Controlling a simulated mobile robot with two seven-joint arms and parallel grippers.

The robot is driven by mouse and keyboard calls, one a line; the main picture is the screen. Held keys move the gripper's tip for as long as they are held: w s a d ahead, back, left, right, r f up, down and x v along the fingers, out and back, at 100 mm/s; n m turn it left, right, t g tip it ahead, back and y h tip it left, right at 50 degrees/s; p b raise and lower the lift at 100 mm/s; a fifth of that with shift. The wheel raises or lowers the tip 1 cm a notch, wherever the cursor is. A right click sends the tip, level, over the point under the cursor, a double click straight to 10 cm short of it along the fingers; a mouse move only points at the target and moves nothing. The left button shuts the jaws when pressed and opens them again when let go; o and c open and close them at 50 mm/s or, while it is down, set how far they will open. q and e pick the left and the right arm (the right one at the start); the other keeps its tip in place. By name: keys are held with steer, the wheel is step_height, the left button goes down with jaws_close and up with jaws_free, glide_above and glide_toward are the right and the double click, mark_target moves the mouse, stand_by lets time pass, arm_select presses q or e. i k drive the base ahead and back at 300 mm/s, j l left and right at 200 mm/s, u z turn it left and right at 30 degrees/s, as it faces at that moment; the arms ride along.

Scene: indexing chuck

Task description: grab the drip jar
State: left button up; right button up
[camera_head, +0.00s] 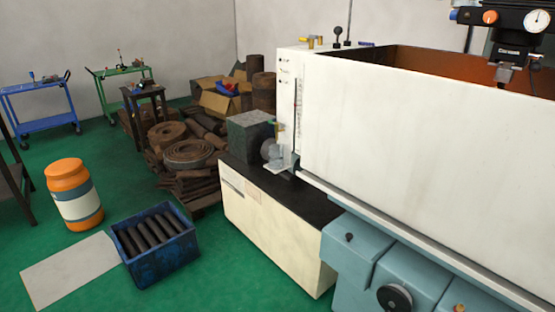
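An orange jar (75,195) with a wide white band and a grey stripe stands upright on the green floor at the left. It is the only jar-like thing I can make out, and I cannot tell for sure that it is the drip jar. It stands apart from the things around it. Neither of my grippers shows in the head view.
A blue crate (163,262) of dark bars sits right of the jar, near a pale floor sheet (68,270). A large white machine (420,130) fills the right. A blue cart (43,122), a green cart (113,90) and piled rusty parts (190,155) stand behind.

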mark_target(276, 157)
steer(key=i+j+z, duration=0.1)
steer(key=i+j, duration=0.3)
steer(key=i+j+z, duration=0.1)
steer(key=i+j, duration=0.35)
steer(key=i+j+z, duration=0.1)
steer(key=i+j, duration=0.35)
steer(key=i+j+z, duration=0.1)
steer(key=i+j, duration=0.4)
steer(key=i+j+z, duration=0.1)
steer(key=i+j, duration=0.35)
steer(key=i+j+z, duration=0.1)
steer(key=i+j, duration=0.3)
steer(key=j, duration=0.3)
